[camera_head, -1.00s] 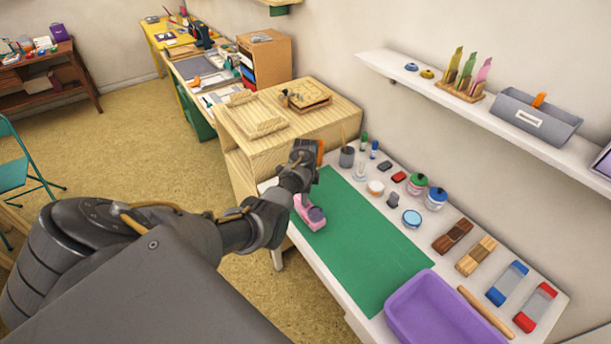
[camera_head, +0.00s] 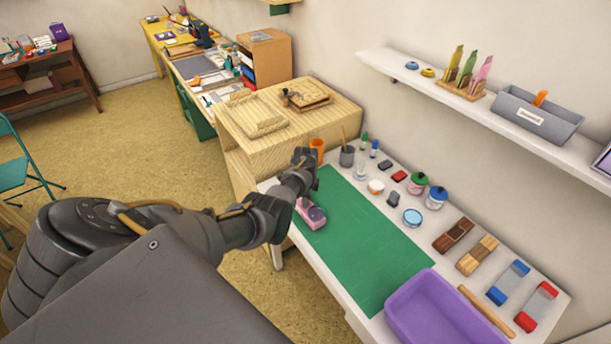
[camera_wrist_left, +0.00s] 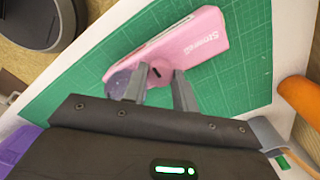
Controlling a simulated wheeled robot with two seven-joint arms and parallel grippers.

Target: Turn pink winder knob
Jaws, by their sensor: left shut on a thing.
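The pink winder (camera_head: 308,216) lies on the green cutting mat (camera_head: 372,250), near its far left end. In the left wrist view its pink body (camera_wrist_left: 197,40) carries white lettering, with a dark speckled round part (camera_wrist_left: 119,80) at one end. A small pink knob (camera_wrist_left: 160,70) with a dark slot mark sits between the fingers of my left gripper (camera_wrist_left: 157,80). My left gripper is shut on this knob; the exact finger contact is partly hidden. In the head view my left wrist is above the mat's far end and the fingertips are hard to make out. My right gripper is not in view.
An orange cup (camera_head: 317,150) and a grey pen cup (camera_head: 347,157) stand close beyond my left wrist. Jars, ink pads and blocks line the wall side of the table. A purple tray (camera_head: 398,318) sits at the near end. Most of the mat is clear.

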